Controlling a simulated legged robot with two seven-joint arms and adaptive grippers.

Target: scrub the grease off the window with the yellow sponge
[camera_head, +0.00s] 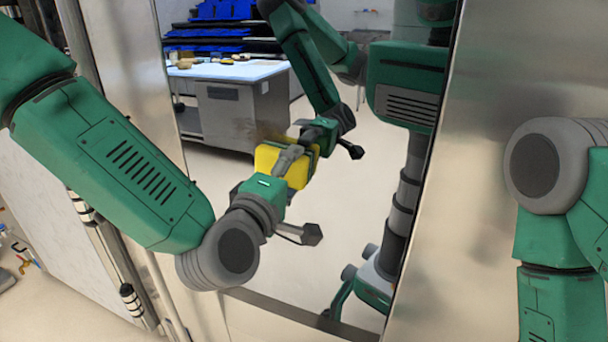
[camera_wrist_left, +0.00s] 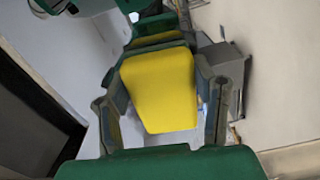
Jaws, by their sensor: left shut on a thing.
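My left gripper (camera_head: 284,163) is shut on the yellow sponge (camera_head: 267,160). In the left wrist view the sponge (camera_wrist_left: 160,90) sits between the two fingers (camera_wrist_left: 162,108), its broad yellow face showing. The window (camera_head: 330,230) is a glossy, mirror-like pane in a steel front, and it reflects my arm and body. A brownish grease smear (camera_head: 264,130) shows on the pane just above the sponge. The sponge is close to the glass, with its reflection right behind it; I cannot tell whether they touch. My right gripper is out of view.
The pane's steel frame (camera_head: 480,190) runs down the right side, and a lower edge (camera_head: 290,313) lies beneath the glass. The table and blue trays in the pane are reflections. My right arm is at the far right, apart from the window.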

